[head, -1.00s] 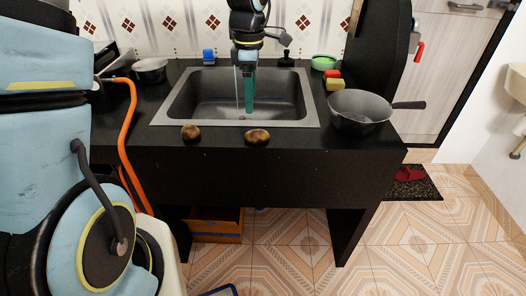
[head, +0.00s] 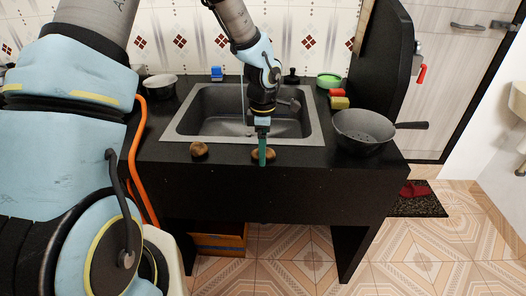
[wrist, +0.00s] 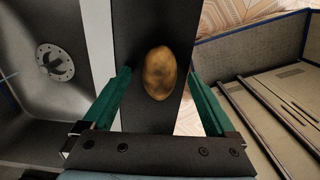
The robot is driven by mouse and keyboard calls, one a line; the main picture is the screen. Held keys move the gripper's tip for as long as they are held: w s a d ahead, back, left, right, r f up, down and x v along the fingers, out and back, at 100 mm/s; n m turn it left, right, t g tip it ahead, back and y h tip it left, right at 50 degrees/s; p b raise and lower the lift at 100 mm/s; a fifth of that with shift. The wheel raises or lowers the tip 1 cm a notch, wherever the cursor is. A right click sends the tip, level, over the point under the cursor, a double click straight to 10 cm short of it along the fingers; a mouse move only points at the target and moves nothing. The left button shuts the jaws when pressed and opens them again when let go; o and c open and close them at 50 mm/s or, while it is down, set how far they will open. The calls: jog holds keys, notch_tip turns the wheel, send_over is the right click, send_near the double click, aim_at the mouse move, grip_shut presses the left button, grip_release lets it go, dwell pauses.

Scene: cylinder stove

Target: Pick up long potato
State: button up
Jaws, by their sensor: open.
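Two brown potatoes lie on the black counter in front of the sink. The right, longer potato (head: 257,154) is partly hidden behind my gripper (head: 263,152) in the head view. In the wrist view the long potato (wrist: 160,73) lies between and a little beyond the two green fingers of my gripper (wrist: 160,88), which are open and apart from it. The left, rounder potato (head: 199,149) lies to the left of my gripper on the same counter strip.
The grey sink (head: 172,130) is just behind the potatoes. A dark pan (head: 362,128) stands at the right, a smaller pot (head: 160,88) at the back left. Red and yellow sponges (head: 339,101) and a green bowl (head: 328,80) are at the back right.

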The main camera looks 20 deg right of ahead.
jog(key=shift+f, duration=0.15)
grip_shut()
dwell(0.7)
